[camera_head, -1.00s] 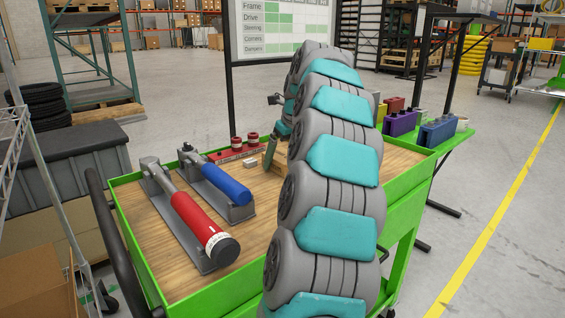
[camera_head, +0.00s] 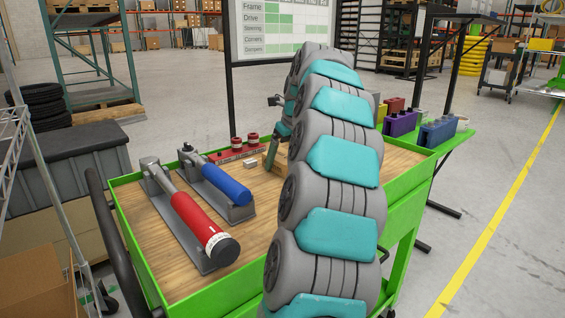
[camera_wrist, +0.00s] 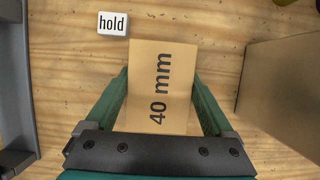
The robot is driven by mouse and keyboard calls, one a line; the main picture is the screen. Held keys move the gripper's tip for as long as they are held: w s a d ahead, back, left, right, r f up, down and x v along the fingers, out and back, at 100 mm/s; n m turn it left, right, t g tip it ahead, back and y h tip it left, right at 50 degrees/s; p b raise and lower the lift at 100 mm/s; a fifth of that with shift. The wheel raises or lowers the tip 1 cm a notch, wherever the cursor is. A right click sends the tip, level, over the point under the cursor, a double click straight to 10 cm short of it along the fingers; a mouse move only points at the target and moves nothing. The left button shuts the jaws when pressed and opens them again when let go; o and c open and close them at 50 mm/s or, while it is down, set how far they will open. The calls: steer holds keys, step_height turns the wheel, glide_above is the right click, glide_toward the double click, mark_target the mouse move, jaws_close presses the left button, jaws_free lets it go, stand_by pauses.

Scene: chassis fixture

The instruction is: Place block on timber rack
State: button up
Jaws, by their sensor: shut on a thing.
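A tan wooden block (camera_wrist: 160,75) marked "40 mm" sits between the two green fingers of my gripper (camera_wrist: 160,85) in the wrist view, and they are shut on it. In the head view my gripper (camera_head: 272,153) is low over the wooden cart top, partly hidden behind my arm. A larger plain tan wooden piece (camera_wrist: 284,88) stands to the right of the gripper in the wrist view, with a gap between. I cannot tell whether it is part of the timber rack. No rack shows clearly; my arm hides much of the cart top.
Red (camera_head: 205,220) and blue (camera_head: 225,183) cylindrical tools in grey cradles are on the left of the green-rimmed cart (camera_head: 135,250). A red fixture (camera_head: 237,152) stands behind.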

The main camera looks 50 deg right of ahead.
mark_target(282, 154)
steer(key=shift+r, duration=3.6)
steer(key=s+b, duration=0.1)
steer(key=s, duration=0.5)
steer(key=s+a+b, duration=0.1)
steer(key=s, duration=0.5)
steer(key=s+a+b, duration=0.1)
steer(key=s, duration=0.5)
